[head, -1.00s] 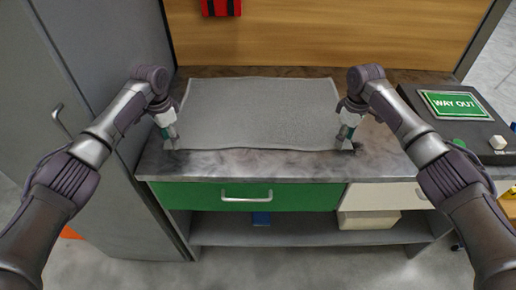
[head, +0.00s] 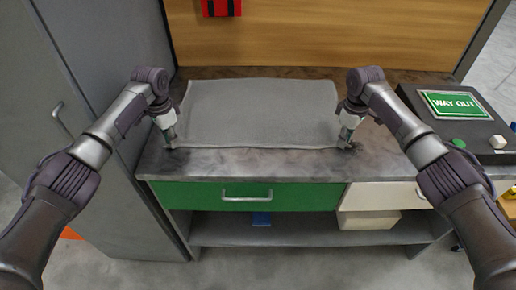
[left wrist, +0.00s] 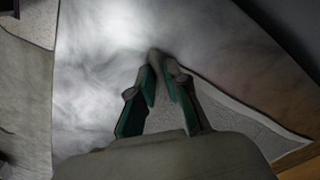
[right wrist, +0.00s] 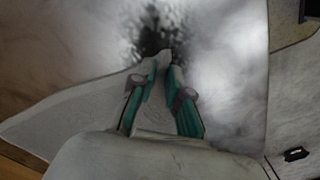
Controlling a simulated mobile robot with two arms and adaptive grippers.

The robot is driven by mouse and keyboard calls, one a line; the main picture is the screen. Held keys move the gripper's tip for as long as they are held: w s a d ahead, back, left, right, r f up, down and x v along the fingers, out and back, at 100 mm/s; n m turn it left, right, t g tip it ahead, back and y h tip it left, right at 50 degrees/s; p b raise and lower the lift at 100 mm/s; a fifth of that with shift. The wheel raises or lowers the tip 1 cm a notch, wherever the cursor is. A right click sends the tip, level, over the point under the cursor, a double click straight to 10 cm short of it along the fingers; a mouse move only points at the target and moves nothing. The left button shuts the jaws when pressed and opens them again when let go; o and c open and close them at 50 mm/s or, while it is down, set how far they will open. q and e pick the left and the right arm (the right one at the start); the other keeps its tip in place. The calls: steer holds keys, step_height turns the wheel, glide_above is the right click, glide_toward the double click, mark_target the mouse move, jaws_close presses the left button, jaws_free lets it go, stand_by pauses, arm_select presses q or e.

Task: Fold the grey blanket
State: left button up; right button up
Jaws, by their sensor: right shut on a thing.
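The grey blanket (head: 262,110) lies spread out flat on the worktop, its front edge close to the worktop's front. My left gripper (head: 171,142) is at the blanket's front left corner. My right gripper (head: 345,142) is at the front right corner. In the right wrist view its fingers (right wrist: 157,68) are shut on the blanket's corner, and the cloth (right wrist: 70,115) runs off to the left.
The stained worktop (head: 255,163) has a bare strip in front of the blanket. A dark console with a green WAY OUT sign (head: 452,105) stands at the right. A grey cabinet (head: 85,110) is at the left. A green drawer (head: 215,196) is below.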

arm_select(q)
steer(key=shift+f, duration=0.15)
jaws_close()
arm_select(e)
steer(key=shift+s+f, duration=0.1)
steer(key=shift+f, duration=0.05)
jaws_close()
arm_select(q)
steer(key=shift+a, duration=0.1)
arm_select(e)
steer(key=shift+d, duration=0.1)
